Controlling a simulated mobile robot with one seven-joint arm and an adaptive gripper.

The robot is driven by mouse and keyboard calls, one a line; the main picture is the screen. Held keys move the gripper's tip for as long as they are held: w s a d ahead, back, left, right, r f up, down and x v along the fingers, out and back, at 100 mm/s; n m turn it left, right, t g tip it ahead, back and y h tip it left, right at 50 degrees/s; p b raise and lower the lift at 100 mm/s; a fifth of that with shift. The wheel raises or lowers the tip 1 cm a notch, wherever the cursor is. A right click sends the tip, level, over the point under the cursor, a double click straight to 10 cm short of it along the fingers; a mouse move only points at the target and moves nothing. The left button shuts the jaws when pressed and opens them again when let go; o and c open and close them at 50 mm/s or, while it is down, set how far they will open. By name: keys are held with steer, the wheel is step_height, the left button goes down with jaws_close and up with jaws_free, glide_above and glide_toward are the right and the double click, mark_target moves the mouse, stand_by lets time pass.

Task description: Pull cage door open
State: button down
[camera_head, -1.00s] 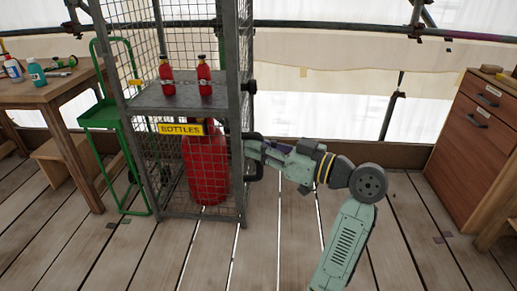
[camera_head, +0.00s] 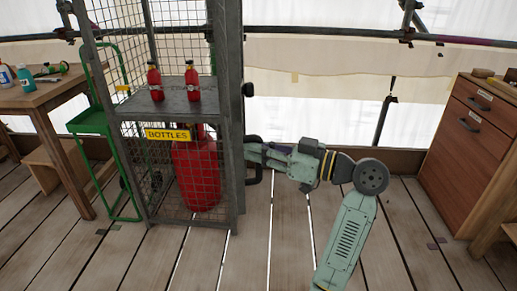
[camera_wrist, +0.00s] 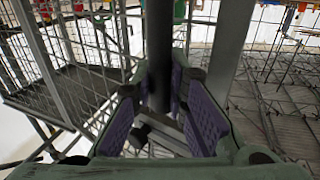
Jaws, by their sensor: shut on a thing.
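The wire cage (camera_head: 237,110) stands left of centre, a grey metal frame with mesh sides. Its lower front bears a yellow BOTTLES sign (camera_head: 168,134). A dark upright handle (camera_head: 256,174) shows at the cage's right side. My gripper (camera_head: 252,153) is at that handle, reaching in from the right. In the wrist view, the purple-padded fingers of my gripper (camera_wrist: 168,100) are shut on the dark upright bar of the handle (camera_wrist: 159,50). I cannot tell whether the door stands ajar.
A large red bottle (camera_head: 197,175) stands low in the cage; two small red bottles (camera_head: 155,85) are on its shelf. A green trolley (camera_head: 90,122) and a wooden table (camera_head: 45,95) are left. A drawer cabinet (camera_head: 465,150) stands right. Plank floor in front is clear.

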steer(key=c, duration=1.6)
jaws_free()
steer(key=shift+o, duration=0.2)
steer(key=v, duration=1.2)
steer(key=shift+s, duration=0.15)
